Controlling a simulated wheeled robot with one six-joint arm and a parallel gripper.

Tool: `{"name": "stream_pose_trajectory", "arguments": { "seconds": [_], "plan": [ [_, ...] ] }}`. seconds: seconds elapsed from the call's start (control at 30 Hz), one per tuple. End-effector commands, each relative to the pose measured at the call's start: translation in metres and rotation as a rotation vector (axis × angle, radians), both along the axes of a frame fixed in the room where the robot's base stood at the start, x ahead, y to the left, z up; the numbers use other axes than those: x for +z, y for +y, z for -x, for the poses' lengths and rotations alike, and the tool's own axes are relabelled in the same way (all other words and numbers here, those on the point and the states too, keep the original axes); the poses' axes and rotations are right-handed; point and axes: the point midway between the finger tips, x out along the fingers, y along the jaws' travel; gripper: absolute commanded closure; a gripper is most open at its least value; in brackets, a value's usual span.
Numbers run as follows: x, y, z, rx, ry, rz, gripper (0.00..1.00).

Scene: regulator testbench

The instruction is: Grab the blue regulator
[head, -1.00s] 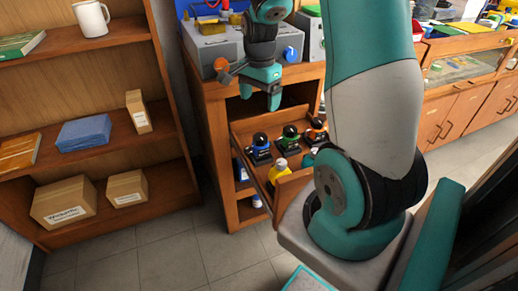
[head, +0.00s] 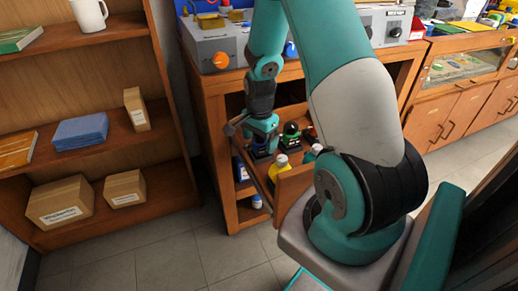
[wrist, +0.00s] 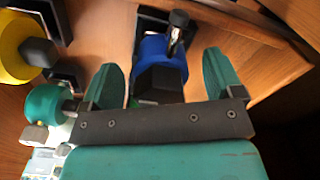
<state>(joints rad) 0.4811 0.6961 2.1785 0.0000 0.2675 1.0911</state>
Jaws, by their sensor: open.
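The blue regulator (wrist: 165,65) has a round blue body and dark fittings. In the wrist view it lies between the two teal fingers of my gripper (wrist: 160,72), with a gap visible on the right side. My gripper (head: 262,140) is open. In the head view it is low over the left part of the open drawer (head: 295,185) and hides most of the blue regulator. A green regulator (head: 290,132) stands just right of my gripper in the drawer. I cannot tell whether the fingers touch the blue regulator.
In the wrist view, a yellow round part (wrist: 18,48) and a teal one (wrist: 46,104) lie left of the fingers. The wooden shelf (head: 125,100) stands to the left, with open floor before it.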

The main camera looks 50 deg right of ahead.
Motion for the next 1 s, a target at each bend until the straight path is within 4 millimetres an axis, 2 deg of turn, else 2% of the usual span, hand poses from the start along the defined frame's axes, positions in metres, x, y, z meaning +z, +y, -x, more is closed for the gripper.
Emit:
{"name": "stream_pose_trajectory", "arguments": {
  "seconds": [0.1,0.37,0.67,0.7,1.0],
  "plan": [
    [-0.013,-0.0001,0.0,0.0,0.0,0.0,0.14],
    [-0.0143,-0.0003,-0.0002,0.0,-0.001,0.0,0.14],
    [-0.0141,-0.0001,-0.0001,0.0,-0.001,0.0,0.83],
    [-0.0136,-0.0003,-0.0005,0.0,-0.002,0.001,0.86],
    [-0.0102,-0.0005,-0.0006,0.0,-0.003,0.001,0.86]
  ]
}}
